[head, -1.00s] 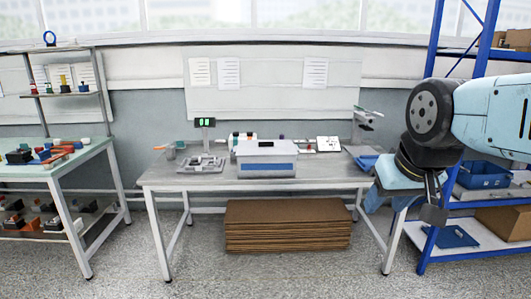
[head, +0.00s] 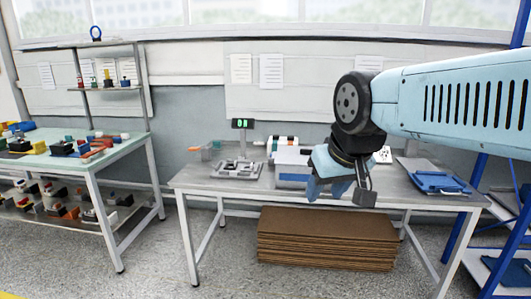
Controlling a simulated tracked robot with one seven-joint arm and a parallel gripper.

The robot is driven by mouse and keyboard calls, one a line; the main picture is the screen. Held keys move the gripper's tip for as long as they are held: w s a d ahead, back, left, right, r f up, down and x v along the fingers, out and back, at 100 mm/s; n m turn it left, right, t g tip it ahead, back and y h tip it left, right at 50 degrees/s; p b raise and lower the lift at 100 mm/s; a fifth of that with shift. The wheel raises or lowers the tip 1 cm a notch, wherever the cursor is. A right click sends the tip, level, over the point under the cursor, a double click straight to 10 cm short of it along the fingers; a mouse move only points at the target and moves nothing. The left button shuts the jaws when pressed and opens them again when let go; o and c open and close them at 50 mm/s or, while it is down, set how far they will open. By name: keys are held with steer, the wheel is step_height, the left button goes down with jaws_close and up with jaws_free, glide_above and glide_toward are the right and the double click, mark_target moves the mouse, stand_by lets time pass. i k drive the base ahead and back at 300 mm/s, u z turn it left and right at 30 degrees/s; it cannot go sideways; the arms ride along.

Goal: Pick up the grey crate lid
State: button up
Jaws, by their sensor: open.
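My gripper (head: 341,195) is open and points down. It overlaps the right part of the crate and lid in the picture and hides them. I cannot tell how far it is from the lid, and no contact shows.
A metal fixture plate (head: 237,169) and a green-digit display (head: 242,124) stand left of the crate. A blue tray (head: 440,183) lies at the bench's right end. Brown cardboard (head: 327,240) is stacked below. A cluttered green-topped table (head: 120,146) stands at left.

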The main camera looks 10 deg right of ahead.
mark_target(290, 155)
steer(key=z, duration=0.05)
steer(key=i, duration=1.6)
steer(key=z, duration=0.6)
steer(key=k, duration=0.85)
steer(key=z, duration=0.15)
steer(key=i, duration=0.85)
steer(key=u, duration=0.05)
